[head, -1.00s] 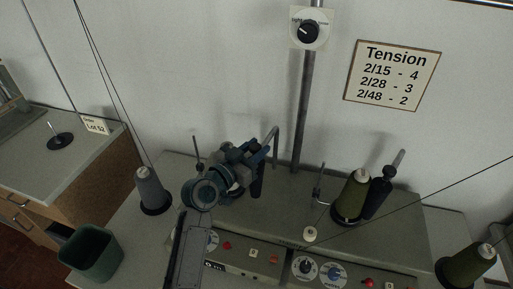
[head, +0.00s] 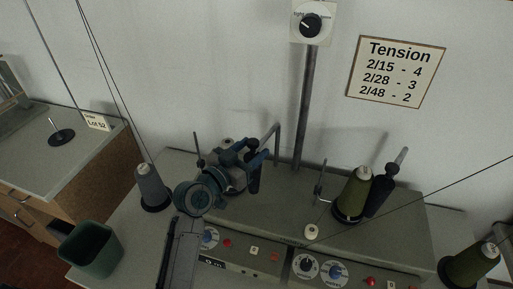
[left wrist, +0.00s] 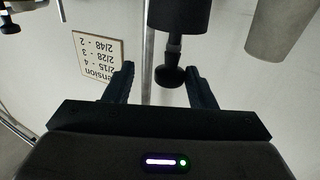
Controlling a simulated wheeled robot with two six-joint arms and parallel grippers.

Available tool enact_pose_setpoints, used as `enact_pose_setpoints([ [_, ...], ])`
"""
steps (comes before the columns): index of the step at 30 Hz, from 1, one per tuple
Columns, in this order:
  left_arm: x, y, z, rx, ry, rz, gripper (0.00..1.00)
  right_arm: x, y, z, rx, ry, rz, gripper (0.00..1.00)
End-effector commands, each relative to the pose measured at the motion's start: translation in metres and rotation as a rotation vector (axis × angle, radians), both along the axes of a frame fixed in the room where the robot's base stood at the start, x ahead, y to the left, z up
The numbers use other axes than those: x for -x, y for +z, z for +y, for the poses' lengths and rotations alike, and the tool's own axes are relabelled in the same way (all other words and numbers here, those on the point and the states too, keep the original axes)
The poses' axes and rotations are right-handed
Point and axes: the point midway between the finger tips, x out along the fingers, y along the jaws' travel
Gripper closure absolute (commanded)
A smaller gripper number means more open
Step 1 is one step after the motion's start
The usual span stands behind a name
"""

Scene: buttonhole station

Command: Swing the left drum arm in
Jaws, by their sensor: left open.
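The left drum arm shows in the head view as a dark upright cylinder (head: 254,180) beside a bent grey rod, behind my left gripper. In the left wrist view its dark cylinder (left wrist: 178,18) comes down from the top, with a black knob (left wrist: 170,76) at its end. My left gripper (left wrist: 160,68) is open, with one finger on each side of the knob and a visible gap to each. It also shows in the head view (head: 260,153), partly overlapping the drum arm. My right gripper is out of view.
A grey cone (head: 151,188) stands to the left and an olive cone (head: 353,195) to the right, next to another dark cylinder (head: 380,194). The control panel (head: 240,259) with knobs lies in front. A green bin (head: 106,262) stands at lower left. Threads cross the space.

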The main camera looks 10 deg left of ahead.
Motion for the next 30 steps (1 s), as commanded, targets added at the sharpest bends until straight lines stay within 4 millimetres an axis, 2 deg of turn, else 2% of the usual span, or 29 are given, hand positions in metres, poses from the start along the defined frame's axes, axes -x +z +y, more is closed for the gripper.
enact_pose_setpoints([
  [1, 0.011, -0.005, 0.006, -0.006, 0.001, -0.001, 0.49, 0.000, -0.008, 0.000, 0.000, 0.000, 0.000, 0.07],
  [6, 0.044, -0.005, 0.022, -0.009, 0.000, -0.001, 0.49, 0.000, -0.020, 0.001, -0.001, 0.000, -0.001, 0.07],
  [12, 0.066, -0.003, 0.033, -0.005, 0.000, 0.001, 0.49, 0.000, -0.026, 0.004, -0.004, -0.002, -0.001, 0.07],
  [18, 0.074, -0.001, 0.036, -0.001, -0.001, 0.000, 0.49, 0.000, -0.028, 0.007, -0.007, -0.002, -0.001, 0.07],
  [30, 0.074, -0.001, 0.036, 0.000, 0.000, 0.001, 0.49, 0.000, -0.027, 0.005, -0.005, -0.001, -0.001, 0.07],
])
